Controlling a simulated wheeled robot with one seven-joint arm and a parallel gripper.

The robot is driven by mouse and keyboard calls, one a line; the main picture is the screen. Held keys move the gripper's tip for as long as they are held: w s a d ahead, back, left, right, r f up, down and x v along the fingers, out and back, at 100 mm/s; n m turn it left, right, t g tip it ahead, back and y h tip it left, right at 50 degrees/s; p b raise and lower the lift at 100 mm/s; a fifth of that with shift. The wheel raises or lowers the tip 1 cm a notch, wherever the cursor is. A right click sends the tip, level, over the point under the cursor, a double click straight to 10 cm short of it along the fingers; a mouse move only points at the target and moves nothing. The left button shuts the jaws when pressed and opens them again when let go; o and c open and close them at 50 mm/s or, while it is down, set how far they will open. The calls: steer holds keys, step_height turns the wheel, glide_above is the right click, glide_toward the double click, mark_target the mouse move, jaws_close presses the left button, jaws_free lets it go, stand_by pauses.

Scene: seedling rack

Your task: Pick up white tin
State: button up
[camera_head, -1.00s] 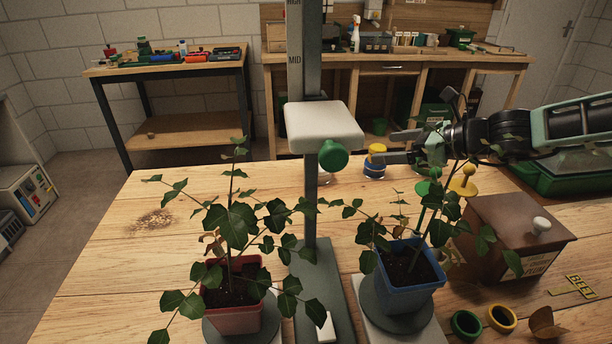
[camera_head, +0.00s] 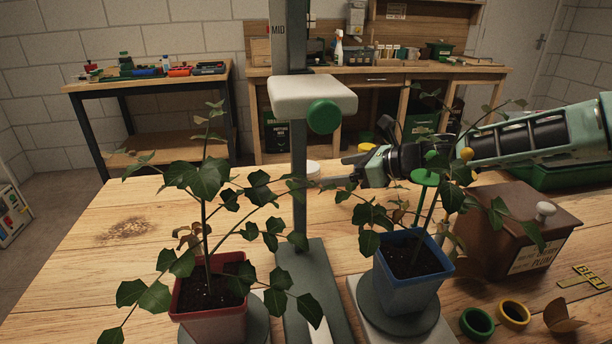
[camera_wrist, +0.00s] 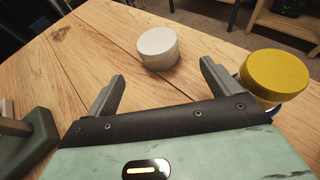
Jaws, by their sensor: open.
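The white tin (camera_wrist: 158,46) is a short round tin standing on the wooden table. In the wrist view it lies just beyond my fingertips, roughly in line with the gap between them. In the head view the tin (camera_head: 313,168) shows partly, beside the grey post. My gripper (camera_wrist: 162,73) is open and empty, with one finger to each side of the gap and the tin apart from both. In the head view my gripper (camera_head: 338,172) points left towards the tin, low over the table, behind the plants.
A yellow-lidded tin (camera_wrist: 276,76) stands close to my right finger. The grey post (camera_head: 300,190) with a white head and green knob rises near the tin. Potted plants in a red pot (camera_head: 212,325) and a blue pot (camera_head: 410,287) stand in front, with a brown box (camera_head: 500,225) at right.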

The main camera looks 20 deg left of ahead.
mark_target(319, 172)
steer(key=x, duration=0.9)
steer(key=shift+a, duration=0.25)
steer(key=shift+r, duration=0.1)
steer(key=c, duration=1.1)
